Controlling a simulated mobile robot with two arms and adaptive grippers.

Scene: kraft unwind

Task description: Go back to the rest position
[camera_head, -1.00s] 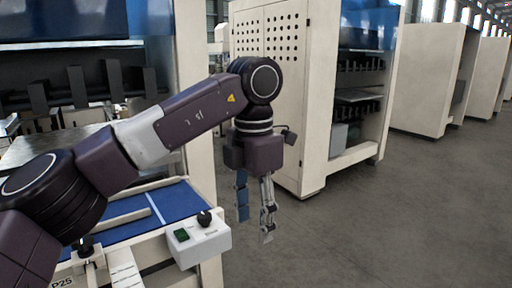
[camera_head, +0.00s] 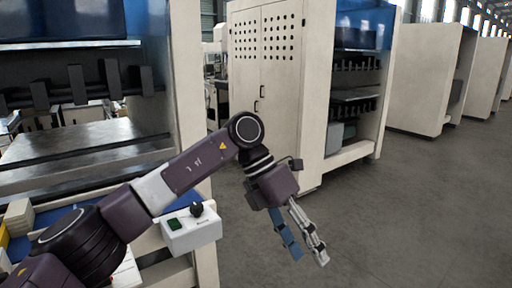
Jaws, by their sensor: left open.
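My left gripper (camera_head: 308,258) hangs over the open floor, right of the machine with the blue bed. Its fingers point down and to the right. They are apart, with nothing between them. My left arm comes in from the lower left and crosses in front of the blue bed (camera_head: 205,192) and the white control box (camera_head: 192,231). The gripper is clear of the box and of the machine frame. My right gripper is not in view.
The control box carries a green button and a black knob. A tall cream cabinet (camera_head: 268,85) stands behind the gripper, and more machines (camera_head: 425,80) line the right side. The grey floor (camera_head: 420,210) at the right is free.

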